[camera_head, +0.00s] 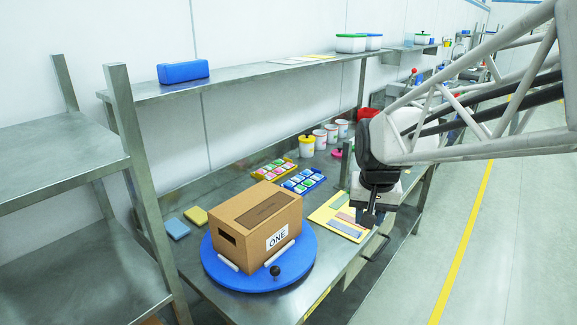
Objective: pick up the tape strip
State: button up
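A pale yellow board (318,215) lies flat near the front edge of the metal bench. Flat strips lie on it: a grey-green strip (339,200), a pinkish strip (345,217) partly hidden, and a blue-grey strip (346,230). I cannot tell which one is the tape strip. My gripper (371,221) hangs pointing down at the board's right edge, beside the strips. Its fingers are small and dark, so I cannot tell whether they are open, or whether it touches anything.
A cardboard box (276,225) marked "ONE" sits on a blue round turntable (237,283) with a black knob. Two colourful trays (303,181) (274,170) and several tubs stand behind. Yellow (194,216) and blue (173,228) pads lie left. A shelf (245,77) runs above the bench.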

aim_at(352, 218)
jog(key=w+d+f+m, duration=0.2)
jog(key=w+d+f, duration=0.3)
jog(key=w, duration=0.5)
jog(key=w+d+f+m+g, duration=0.1)
jog(key=w+d+f+m, duration=0.1)
jog(key=w+d+f, duration=0.3)
jog(key=w+d+f+m, duration=0.1)
jog(key=w+d+f, duration=0.4)
jog(key=w+f, duration=0.6)
jog(key=w, duration=0.5)
jog(key=shift+f+m+g, duration=0.15)
jog(key=shift+m+g, duration=0.25)
jog(key=shift+f, duration=0.1)
jog(key=shift+w+f, duration=0.1)
jog(key=shift+f, duration=1.05)
jog(key=shift+f, duration=0.15)
jog(key=shift+a+f, duration=0.15)
jog(key=shift+f, duration=2.3)
